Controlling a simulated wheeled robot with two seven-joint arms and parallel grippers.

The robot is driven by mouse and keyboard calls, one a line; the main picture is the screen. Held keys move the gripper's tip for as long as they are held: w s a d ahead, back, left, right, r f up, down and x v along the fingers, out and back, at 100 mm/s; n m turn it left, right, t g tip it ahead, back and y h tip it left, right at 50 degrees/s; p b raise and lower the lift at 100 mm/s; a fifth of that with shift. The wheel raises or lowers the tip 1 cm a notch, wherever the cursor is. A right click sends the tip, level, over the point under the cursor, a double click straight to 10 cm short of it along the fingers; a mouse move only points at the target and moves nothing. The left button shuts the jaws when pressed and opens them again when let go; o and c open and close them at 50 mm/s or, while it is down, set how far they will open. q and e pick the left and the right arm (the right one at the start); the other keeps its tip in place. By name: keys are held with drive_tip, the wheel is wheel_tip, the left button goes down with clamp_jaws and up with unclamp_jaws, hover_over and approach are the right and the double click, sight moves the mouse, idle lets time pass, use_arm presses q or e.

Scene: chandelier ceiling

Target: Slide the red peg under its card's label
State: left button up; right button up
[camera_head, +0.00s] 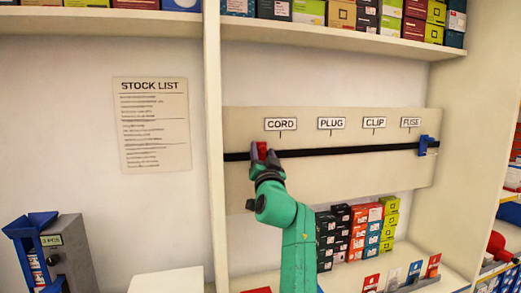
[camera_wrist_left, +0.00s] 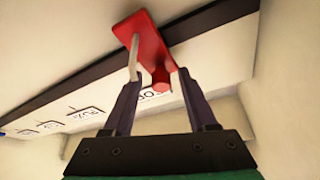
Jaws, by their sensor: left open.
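The red peg (camera_head: 262,151) sits on the black rail (camera_head: 340,151) at its left end, a little left of the CORD label (camera_head: 280,124). My left gripper (camera_head: 264,158) is at the peg. In the left wrist view, its open fingers (camera_wrist_left: 162,72) stand on either side of the red peg's knob (camera_wrist_left: 160,79), below the peg's red plate (camera_wrist_left: 150,40). The PLUG (camera_head: 331,123), CLIP (camera_head: 374,122) and FUSE (camera_head: 411,122) labels follow to the right. Small cards stand on the lower shelf, among them a red one (camera_head: 371,283); their print is too small to read. My right gripper is out of view.
A blue peg (camera_head: 427,145) sits on the rail's right end, right of FUSE. Stacked small boxes (camera_head: 355,235) stand below the board (camera_head: 310,185). A stock list (camera_head: 152,124) hangs left of the upright. A grey and blue dispenser (camera_head: 60,250) stands lower left. The rail between the pegs is clear.

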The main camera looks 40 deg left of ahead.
use_arm(q)
drive_tip(key=shift+s+d+r, duration=0.15)
drive_tip(key=shift+d, duration=0.05)
drive_tip(key=shift+s+d+r, duration=0.1)
drive_tip(key=shift+d, duration=0.1)
drive_tip(key=c, duration=0.4)
clamp_jaws()
idle(0.5)
